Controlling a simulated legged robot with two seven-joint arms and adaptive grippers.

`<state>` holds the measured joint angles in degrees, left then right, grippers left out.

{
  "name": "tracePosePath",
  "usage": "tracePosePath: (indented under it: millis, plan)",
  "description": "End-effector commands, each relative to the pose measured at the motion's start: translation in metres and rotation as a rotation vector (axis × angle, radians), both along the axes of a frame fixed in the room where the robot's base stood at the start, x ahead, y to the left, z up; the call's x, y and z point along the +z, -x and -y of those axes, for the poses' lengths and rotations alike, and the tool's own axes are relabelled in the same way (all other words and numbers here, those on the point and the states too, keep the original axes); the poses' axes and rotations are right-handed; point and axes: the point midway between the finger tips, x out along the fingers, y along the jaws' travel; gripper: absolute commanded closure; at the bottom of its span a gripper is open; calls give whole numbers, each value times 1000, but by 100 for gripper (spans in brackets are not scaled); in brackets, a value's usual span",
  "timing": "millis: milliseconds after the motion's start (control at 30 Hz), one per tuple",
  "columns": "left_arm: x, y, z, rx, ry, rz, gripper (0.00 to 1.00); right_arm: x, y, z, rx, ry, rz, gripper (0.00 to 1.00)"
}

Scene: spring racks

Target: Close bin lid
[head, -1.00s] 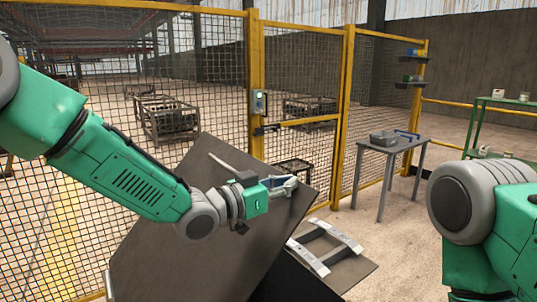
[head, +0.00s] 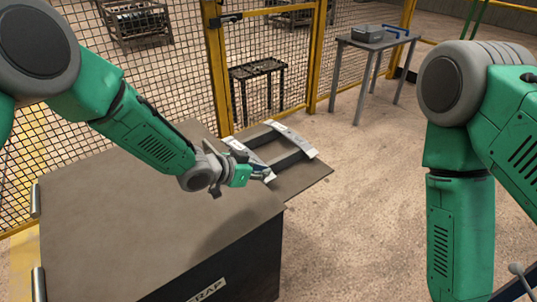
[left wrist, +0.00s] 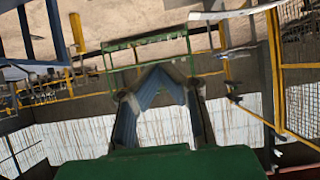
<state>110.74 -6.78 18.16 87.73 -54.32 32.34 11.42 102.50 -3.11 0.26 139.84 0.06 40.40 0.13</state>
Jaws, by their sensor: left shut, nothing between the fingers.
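The bin's dark lid (head: 130,215) lies flat over the top of the black bin (head: 255,262), with no clear gap at the edges I can see. Metal hinge-like cylinders show along its left edge. A label ending in "RAP" is on the bin's front, cut off by the frame. My left gripper (head: 265,174) is shut and empty near the lid's far right corner; I cannot tell whether it touches the lid. Its closed blue-grey fingers show in the left wrist view (left wrist: 157,78). My right arm hangs at the right; its gripper is not clearly visible.
A dark floor plate with light metal brackets (head: 297,140) lies just beyond the bin. Yellow-framed mesh fencing (head: 218,75) stands behind, with a grey table (head: 378,42) at the back right. Open floor lies right of the bin.

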Motion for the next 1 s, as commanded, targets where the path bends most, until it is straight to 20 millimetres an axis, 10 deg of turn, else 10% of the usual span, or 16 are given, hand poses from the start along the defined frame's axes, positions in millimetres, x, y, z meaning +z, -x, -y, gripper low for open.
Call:
tracePosePath:
  millis: [667, 1000]
  plan:
    - [-27, 0, 4, -2, -4, 3, 100, -11, 0, 0, 0, 0, 0, 34]
    - [4, 3, 9, 1, -7, 3, 100, 13, 0, 0, 0, 0, 0, 34]
